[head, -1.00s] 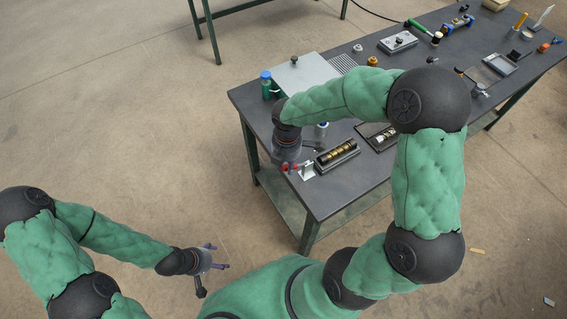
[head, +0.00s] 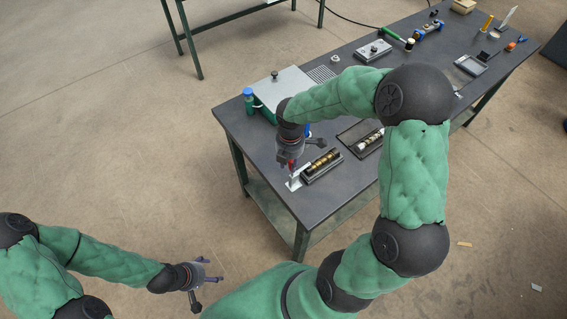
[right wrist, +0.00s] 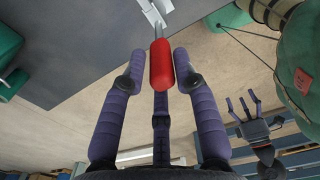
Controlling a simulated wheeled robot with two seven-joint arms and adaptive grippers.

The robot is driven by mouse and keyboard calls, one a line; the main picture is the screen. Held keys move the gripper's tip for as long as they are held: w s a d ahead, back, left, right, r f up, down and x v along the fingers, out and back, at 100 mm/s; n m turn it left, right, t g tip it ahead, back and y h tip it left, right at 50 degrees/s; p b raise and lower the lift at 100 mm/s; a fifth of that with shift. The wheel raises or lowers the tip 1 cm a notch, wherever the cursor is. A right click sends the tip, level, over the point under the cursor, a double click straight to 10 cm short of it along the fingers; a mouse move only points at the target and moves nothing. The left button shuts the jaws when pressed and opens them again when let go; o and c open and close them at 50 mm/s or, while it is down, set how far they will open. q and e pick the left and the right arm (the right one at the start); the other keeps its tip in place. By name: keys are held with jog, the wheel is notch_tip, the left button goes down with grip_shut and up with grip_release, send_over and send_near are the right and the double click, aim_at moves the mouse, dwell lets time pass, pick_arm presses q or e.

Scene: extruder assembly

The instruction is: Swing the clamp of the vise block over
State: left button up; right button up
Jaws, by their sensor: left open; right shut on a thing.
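A red clamp handle (right wrist: 161,66) on a thin metal lever (right wrist: 146,34) is in the right wrist view. The lever runs up to a pale metal bracket (right wrist: 156,9) at the top edge. My right gripper (right wrist: 160,80) is shut on the handle, fingers on both sides and one behind. In the head view my right gripper (head: 291,153) is over the table's near left corner, the red handle (head: 291,166) just below it. The pale metal piece (head: 295,183) shows beneath; the rest of the vise block is unclear. My left gripper (head: 207,278) is open and empty, away from the table.
A dark tray with brass parts (head: 321,165) is close right of the right gripper. A second tray (head: 350,138) lies beyond it. A blue-capped bottle (head: 248,98) and a grey-topped box (head: 283,91) stand behind. The table (head: 325,196) is bare along its near edge.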

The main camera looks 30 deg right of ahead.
jog(key=o, duration=0.7)
jog(key=shift+s+d, duration=0.15)
jog(key=shift+d, duration=0.2)
jog(key=shift+a+r, duration=0.1)
notch_tip(320, 180, up, 7)
jog(key=p, duration=0.6)
jog(key=shift+w, duration=0.2)
notch_tip(320, 180, up, 12)
jog(key=shift+s, duration=0.1)
